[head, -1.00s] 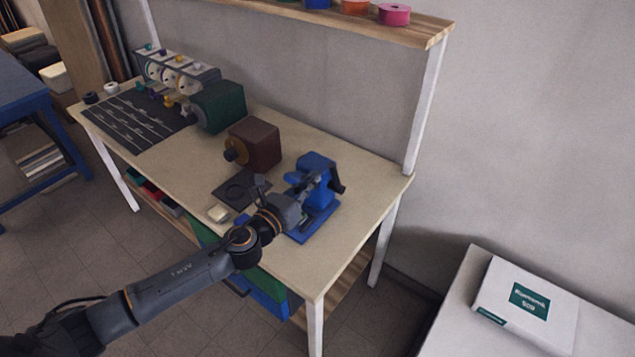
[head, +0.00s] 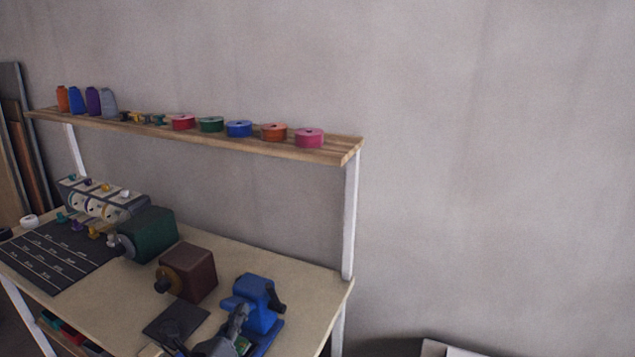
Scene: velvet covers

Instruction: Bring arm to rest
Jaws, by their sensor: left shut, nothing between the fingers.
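My left gripper (head: 236,322) shows at the bottom edge of the head view, and the arm behind it is cut off by the frame. It is shut and appears empty. It is in front of a blue bench device (head: 255,300) on the worktable (head: 240,252); I cannot tell whether they touch. My right gripper is not in view.
A brown box-shaped machine (head: 188,272), a green one (head: 150,234) and a dark mat (head: 176,322) lie left of the gripper. A wooden shelf (head: 340,150) with colored spools stands above the table's back. The wall at right is bare.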

